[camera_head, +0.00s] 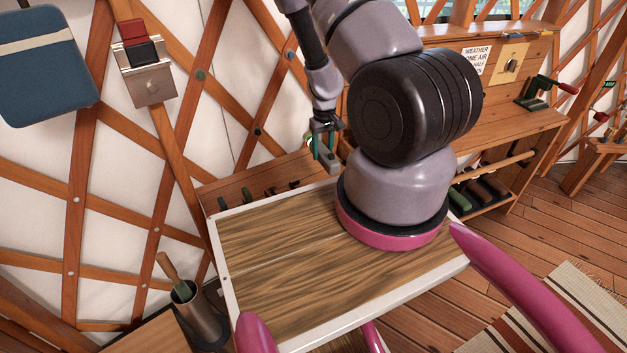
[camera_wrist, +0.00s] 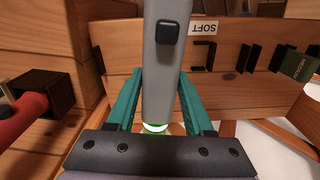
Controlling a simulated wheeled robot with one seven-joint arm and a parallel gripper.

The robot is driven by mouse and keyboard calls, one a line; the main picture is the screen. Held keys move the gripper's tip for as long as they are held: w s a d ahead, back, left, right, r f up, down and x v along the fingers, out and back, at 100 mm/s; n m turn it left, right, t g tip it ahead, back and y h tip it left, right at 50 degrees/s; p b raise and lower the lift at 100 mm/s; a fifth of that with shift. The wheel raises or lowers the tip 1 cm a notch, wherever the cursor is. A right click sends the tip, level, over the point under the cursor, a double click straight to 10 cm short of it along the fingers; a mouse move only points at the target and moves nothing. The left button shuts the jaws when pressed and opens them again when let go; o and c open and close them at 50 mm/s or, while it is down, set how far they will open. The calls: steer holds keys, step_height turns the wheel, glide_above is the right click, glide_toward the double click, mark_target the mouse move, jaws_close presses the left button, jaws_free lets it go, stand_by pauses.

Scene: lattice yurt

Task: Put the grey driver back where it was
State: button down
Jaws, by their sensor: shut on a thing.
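The grey driver (camera_wrist: 166,75) stands between my two teal fingers in the wrist view, a thick grey body with a black button on it. My gripper (camera_wrist: 160,110) is shut on it. A green-white glow shows at the driver's lower end in that view. In the head view my gripper (camera_head: 322,143) hangs near the lattice wall, above a wooden rack, with the grey driver (camera_head: 327,160) small and partly hidden between the fingers. The wooden rack board (camera_wrist: 130,85) in the wrist view has several dark slots and an upside-down label (camera_wrist: 203,29) reading SOFT. The driver hides part of this board.
A green item (camera_wrist: 300,64) sits at the rack's right end in the wrist view. A red handle (camera_wrist: 24,113) in a dark holder is close on the left. In the head view, a workbench (camera_head: 480,130) stands at right and a metal pot (camera_head: 198,312) with a wooden-handled tool at lower left.

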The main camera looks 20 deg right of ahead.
step_height(320, 180, down, 10)
steer(key=shift+f, duration=0.15)
stand_by(0.4)
steer(key=shift+f, duration=0.1)
steer(key=shift+c, duration=1.4)
jaws_free()
